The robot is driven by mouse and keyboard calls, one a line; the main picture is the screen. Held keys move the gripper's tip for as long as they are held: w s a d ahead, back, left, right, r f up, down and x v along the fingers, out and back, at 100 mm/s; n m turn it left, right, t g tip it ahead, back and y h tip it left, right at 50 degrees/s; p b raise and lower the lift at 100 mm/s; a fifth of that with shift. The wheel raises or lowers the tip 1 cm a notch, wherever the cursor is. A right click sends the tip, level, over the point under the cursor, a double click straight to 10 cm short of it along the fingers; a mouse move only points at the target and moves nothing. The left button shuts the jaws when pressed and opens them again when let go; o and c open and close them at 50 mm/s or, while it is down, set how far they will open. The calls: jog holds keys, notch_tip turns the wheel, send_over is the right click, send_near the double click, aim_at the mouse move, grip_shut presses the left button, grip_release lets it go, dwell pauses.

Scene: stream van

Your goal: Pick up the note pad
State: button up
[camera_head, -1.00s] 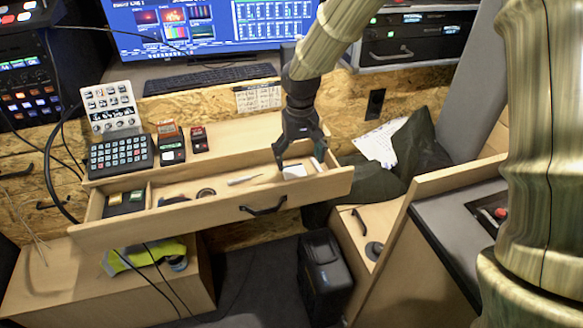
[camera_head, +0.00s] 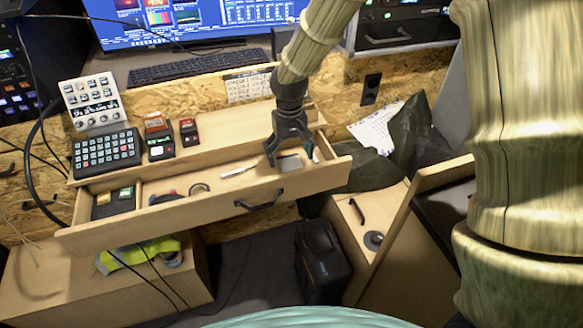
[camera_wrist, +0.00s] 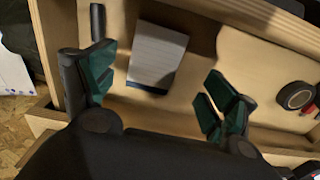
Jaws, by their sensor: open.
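The note pad (camera_wrist: 157,54) is a small pale, lined pad with a darker lower edge. It lies in the right part of the open wooden drawer (camera_head: 215,214). In the head view the note pad (camera_head: 289,163) is partly hidden by my gripper (camera_head: 290,157). My gripper is open over the drawer, its fingers on either side of the pad. In the wrist view my gripper (camera_wrist: 155,78) shows its green-padded fingers spread, with the pad between and beyond them. Neither finger visibly touches the pad.
The drawer also holds a round roll (camera_wrist: 296,95), a thin pale tool (camera_head: 239,170) and a compartment with small boxes (camera_head: 113,200) at left. A keypad (camera_head: 106,152) and small devices stand behind. Drawer walls are close around my fingers.

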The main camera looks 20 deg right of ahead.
aim_at(292, 164)
jog(key=f, duration=0.4)
jog(key=shift+d+f, duration=0.3)
jog(key=shift+f, duration=0.1)
jog(key=shift+s, duration=0.1)
jog(key=shift+c, duration=0.2)
jog(key=c, duration=1.1)
jog(key=shift+r, duration=0.1)
